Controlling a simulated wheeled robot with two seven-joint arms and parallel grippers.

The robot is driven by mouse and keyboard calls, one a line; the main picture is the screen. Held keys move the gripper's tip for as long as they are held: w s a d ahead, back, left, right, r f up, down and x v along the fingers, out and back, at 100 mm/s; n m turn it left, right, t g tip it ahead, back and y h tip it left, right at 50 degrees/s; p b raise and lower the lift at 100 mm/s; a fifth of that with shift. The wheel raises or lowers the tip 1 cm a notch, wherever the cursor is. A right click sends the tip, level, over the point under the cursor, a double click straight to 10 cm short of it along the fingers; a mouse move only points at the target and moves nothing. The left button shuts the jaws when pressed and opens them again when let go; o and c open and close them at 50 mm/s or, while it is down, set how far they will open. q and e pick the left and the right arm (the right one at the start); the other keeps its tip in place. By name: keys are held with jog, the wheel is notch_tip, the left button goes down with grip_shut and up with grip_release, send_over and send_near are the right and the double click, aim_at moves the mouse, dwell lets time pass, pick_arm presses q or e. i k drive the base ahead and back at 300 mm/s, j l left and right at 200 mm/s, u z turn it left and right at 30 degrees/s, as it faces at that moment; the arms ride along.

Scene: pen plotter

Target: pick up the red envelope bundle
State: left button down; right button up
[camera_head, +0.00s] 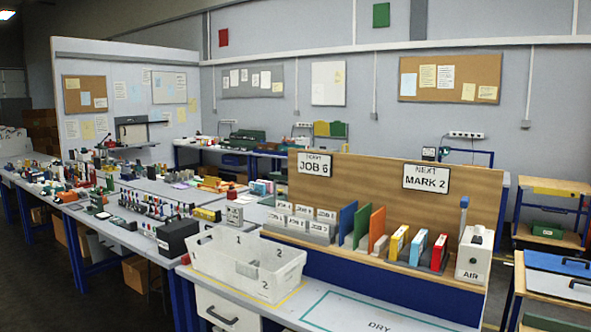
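A red bundle (438,254), which looks like the red envelope bundle, stands upright near the right end of a row on the shelf in front of the wooden back panel. A blue-and-white bundle (418,247) and a yellow one (398,243) stand to its left. The white AIR box (474,256) is close on its right. Only part of the red bundle's front and side shows. Neither of my grippers is in view.
A white bin (235,277) marked 1 and 2 stands on the near bench, left of the clear outlined DRY area (375,318). Orange, green and blue upright boards stand further left on the shelf. A black box (178,237) and many small items crowd the left table.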

aim_at(440, 249)
jog(key=i+z, duration=0.25)
jog(key=i, duration=0.25)
jog(key=i+j+z, duration=0.25)
jog(key=i, duration=0.25)
jog(key=i+j+z, duration=0.15)
jog(key=i+z, duration=0.15)
jog(key=i, duration=0.2)
jog(key=i+j+z, duration=0.25)
jog(key=i+j, duration=0.1)
jog(key=i, duration=0.1)
